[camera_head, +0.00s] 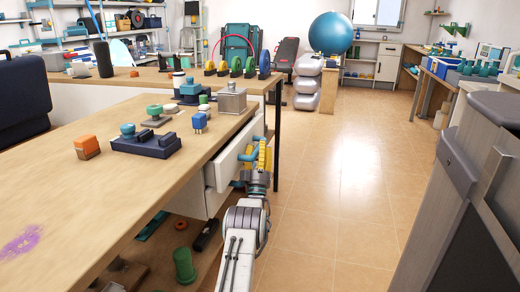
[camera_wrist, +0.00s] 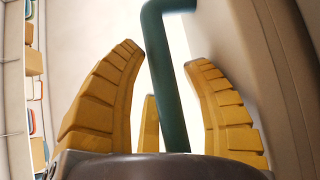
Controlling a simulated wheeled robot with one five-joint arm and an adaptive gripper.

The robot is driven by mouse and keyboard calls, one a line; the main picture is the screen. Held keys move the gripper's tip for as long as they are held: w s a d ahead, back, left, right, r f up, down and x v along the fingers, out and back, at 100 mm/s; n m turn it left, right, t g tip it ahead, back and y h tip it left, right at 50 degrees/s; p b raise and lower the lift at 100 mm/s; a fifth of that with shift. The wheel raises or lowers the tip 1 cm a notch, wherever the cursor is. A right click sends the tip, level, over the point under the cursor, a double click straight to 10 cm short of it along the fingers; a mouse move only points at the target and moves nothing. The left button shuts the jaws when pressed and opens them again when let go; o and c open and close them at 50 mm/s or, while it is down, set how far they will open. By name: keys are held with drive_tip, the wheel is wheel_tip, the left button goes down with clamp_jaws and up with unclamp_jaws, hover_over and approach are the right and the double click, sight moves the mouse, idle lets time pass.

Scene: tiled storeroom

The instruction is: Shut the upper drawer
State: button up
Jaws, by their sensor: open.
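The upper drawer (camera_head: 229,161) is white and sits under the right edge of the wooden desk (camera_head: 90,190). It is pulled out part way. Its teal handle (camera_head: 246,156) is beside my gripper (camera_head: 262,157), which has yellow fingers. In the wrist view, the teal handle (camera_wrist: 168,85) stands between the spread fingers of my gripper (camera_wrist: 168,60), with gaps on both sides. The white drawer front lies behind it. My gripper is open around the handle and holds nothing. My fingers hide part of the drawer front in the head view.
A lower drawer (camera_head: 214,202) is below. A dark grey cabinet (camera_head: 430,200) stands at the right. Open tiled floor (camera_head: 335,190) lies between it and the desk. A green cylinder (camera_head: 184,265) and other items lie below the desk.

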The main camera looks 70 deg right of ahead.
drive_tip(key=v, duration=1.2)
idle(0.4)
